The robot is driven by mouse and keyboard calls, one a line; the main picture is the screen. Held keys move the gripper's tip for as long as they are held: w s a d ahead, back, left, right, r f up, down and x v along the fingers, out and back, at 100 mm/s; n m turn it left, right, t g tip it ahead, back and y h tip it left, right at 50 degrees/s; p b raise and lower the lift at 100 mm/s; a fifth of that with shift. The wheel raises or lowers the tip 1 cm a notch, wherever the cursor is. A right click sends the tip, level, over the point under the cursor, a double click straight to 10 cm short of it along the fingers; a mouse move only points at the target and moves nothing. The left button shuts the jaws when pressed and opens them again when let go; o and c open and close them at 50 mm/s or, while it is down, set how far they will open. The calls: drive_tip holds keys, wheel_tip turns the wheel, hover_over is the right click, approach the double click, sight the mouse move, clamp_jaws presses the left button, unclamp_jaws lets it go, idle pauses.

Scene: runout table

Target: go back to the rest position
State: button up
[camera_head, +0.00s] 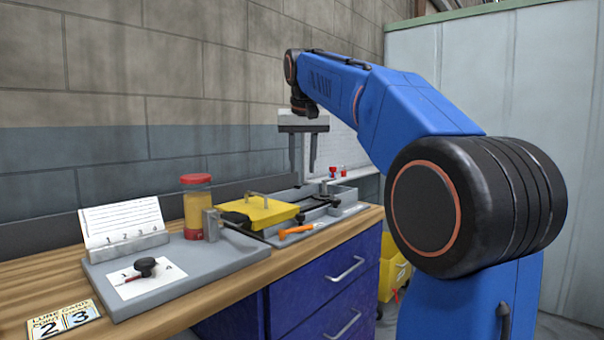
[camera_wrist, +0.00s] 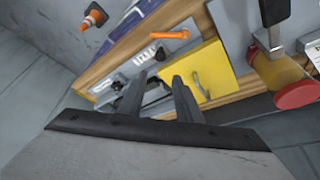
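My gripper (camera_head: 309,168) hangs from my blue arm with its fingers pointing down, above the back part of the workbench (camera_head: 285,262). It is raised clear of the things below. In the wrist view my gripper's two dark fingers (camera_wrist: 158,80) stand apart with nothing between them. The yellow block with a handle (camera_wrist: 212,72) and the grey tray show beyond the fingertips. In the head view the yellow block (camera_head: 262,213) lies to the left of and below my gripper.
A grey tray (camera_head: 345,193) with clamps stands below my gripper. An orange-handled tool (camera_head: 296,231) lies near the bench's front edge. A red-lidded jar (camera_head: 197,208) and a card stand (camera_head: 125,222) stand further left. A brick wall is behind; the air around my gripper looks free.

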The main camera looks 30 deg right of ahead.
drive_tip(key=shift+r, duration=0.15)
drive_tip(key=shift+s, duration=0.1)
idle(0.3)
drive_tip(key=s+a+f+n+y, duration=0.1)
drive_tip(key=s+a+f, duration=0.5)
drive_tip(key=s+f, duration=1)
drive_tip(key=s+a+f+n, duration=0.4)
drive_tip(key=s+a+f, duration=0.2)
drive_tip(key=s+f, duration=1.1)
wheel_tip(320, 180, down, 6)
drive_tip(key=shift+a+r+t+y, duration=0.15)
drive_tip(key=shift+r+t+y, duration=0.05)
drive_tip(key=shift+t+y, duration=0.2)
